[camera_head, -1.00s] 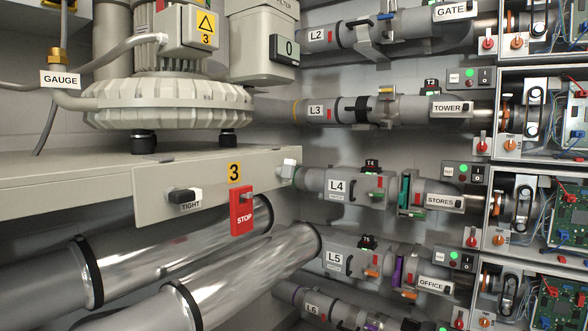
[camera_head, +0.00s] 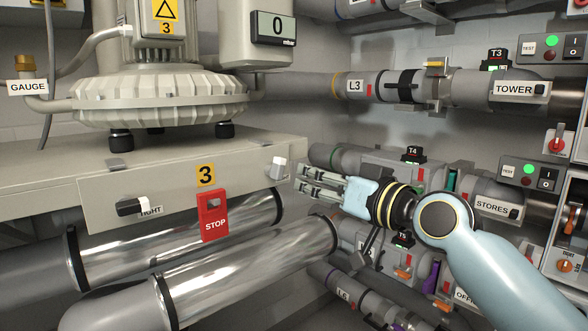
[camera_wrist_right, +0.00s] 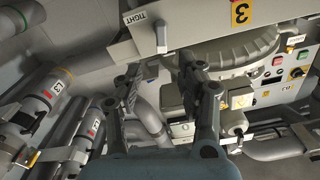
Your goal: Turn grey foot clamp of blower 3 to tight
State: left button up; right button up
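A beige mount panel (camera_head: 180,180) with a yellow 3 plate sits under the blower (camera_head: 160,95) in the head view. A small pale grey knob (camera_head: 278,167) stands out near its right end. A dark knob with a pale end (camera_head: 132,207) at its left end partly covers a TIGHT label. I cannot tell for certain which knob is the named clamp. My right gripper (camera_head: 304,179) is open and empty, just right of the panel, its fingers pointing left. Its fingers are apart in the wrist view (camera_wrist_right: 160,64), below a TIGHT label (camera_wrist_right: 140,18). My left gripper is out of view.
A red STOP switch (camera_head: 214,215) hangs from the panel's lower edge. Shiny pipes (camera_head: 225,265) run below it. Labelled tubes, such as L3 (camera_head: 355,86), and control boxes line the right wall, close around my right arm.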

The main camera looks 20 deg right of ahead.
aim_at(282, 168)
jog(key=x, duration=1.1)
jog(key=shift+a, duration=0.1)
jog(key=shift+s, duration=0.1)
jog(key=shift+c, duration=0.2)
grip_shut()
